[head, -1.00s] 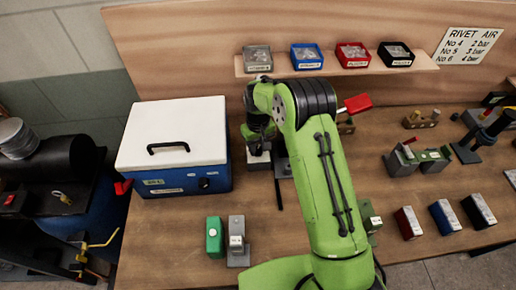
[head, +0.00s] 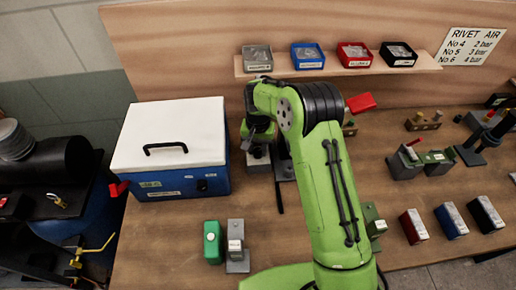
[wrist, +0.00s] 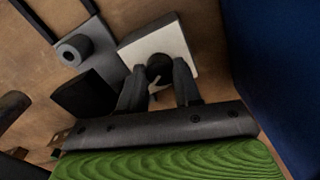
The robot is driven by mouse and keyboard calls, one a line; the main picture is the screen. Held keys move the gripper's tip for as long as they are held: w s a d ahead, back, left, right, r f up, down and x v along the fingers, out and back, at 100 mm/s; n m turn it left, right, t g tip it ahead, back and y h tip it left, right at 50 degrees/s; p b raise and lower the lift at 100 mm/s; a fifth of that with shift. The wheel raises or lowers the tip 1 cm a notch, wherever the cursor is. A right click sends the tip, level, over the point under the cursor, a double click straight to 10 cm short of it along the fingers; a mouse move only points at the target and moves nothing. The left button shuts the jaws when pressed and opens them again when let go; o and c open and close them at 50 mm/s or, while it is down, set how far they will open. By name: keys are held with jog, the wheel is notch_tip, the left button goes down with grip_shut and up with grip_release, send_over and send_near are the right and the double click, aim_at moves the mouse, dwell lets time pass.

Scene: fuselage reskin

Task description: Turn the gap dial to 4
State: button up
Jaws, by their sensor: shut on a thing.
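The gap dial is a dark round knob (wrist: 159,68) on a block with a white face (wrist: 178,40), seen in the wrist view. My gripper (wrist: 160,80) is shut on this knob, one dark finger on each side. A thin pale pointer shows just below the knob, between the fingers. The dial's numbers cannot be read. In the head view my gripper (head: 258,140) is at the block, right of the blue box, and my arm hides part of it.
A blue box with a white lid (head: 172,135) stands close left of my gripper. A grey fixture with a round boss (wrist: 75,49) is beside the dial block. Green (head: 212,243) and grey (head: 236,240) blocks stand nearer. A shelf with several bins is behind.

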aim_at(258, 151)
dwell(0.4)
jog(key=o, duration=1)
jog(key=shift+o, duration=0.2)
notch_tip(258, 151, up, 16)
jog(key=p, duration=0.1)
jog(key=shift+f, duration=0.1)
